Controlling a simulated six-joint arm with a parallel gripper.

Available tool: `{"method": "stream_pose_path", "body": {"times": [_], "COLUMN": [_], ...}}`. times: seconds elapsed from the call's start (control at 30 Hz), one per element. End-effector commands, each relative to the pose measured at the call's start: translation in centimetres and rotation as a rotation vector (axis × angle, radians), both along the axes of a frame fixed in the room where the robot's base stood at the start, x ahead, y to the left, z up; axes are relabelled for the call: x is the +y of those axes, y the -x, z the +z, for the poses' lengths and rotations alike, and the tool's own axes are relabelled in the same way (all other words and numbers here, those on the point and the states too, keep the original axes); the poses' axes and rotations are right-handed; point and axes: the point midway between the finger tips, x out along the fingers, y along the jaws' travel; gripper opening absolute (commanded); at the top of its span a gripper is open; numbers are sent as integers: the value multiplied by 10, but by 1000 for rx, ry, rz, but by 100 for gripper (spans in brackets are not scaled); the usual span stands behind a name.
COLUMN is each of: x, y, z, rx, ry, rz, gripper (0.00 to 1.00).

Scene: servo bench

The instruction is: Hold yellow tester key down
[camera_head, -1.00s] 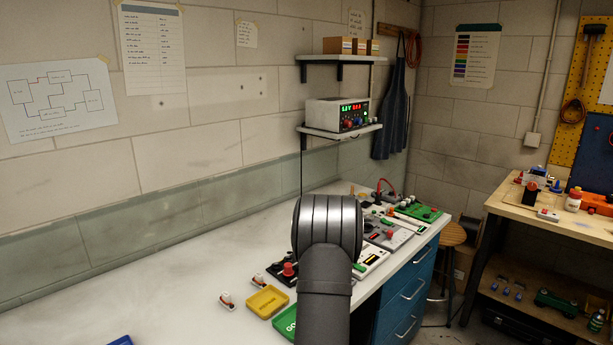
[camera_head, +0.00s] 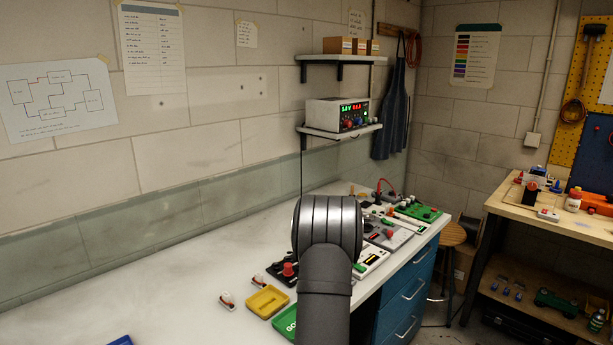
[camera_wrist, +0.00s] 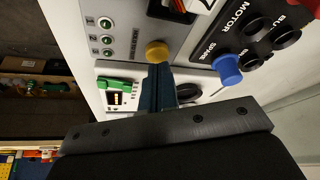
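The yellow tester key (camera_wrist: 157,50) is a round button on a light grey tester panel (camera_wrist: 130,62), in the upper middle of the wrist view. My gripper (camera_wrist: 158,68) is shut, with its two dark blue fingers side by side and nothing between them. The fingertips are right at the near edge of the yellow key and seem to touch it. I cannot tell how far the key is pressed. In the head view my arm hides the gripper and the key.
A blue plug (camera_wrist: 227,70) and dark sockets marked MOTOR (camera_wrist: 252,27) lie right of the key. A green connector (camera_wrist: 116,84) is to the left. In the head view, a yellow tray (camera_head: 267,301) and a red-knobbed device (camera_head: 288,270) stand left of my arm.

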Motion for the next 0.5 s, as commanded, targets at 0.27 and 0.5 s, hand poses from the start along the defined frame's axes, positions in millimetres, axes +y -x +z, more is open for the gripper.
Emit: {"method": "stream_pose_path", "body": {"times": [0.27, 0.5], "x": [0, 0], "y": [0, 0], "z": [-6, -11], "rx": [0, 0], "ry": [0, 0], "rz": [0, 0], "gripper": [0, 0]}}
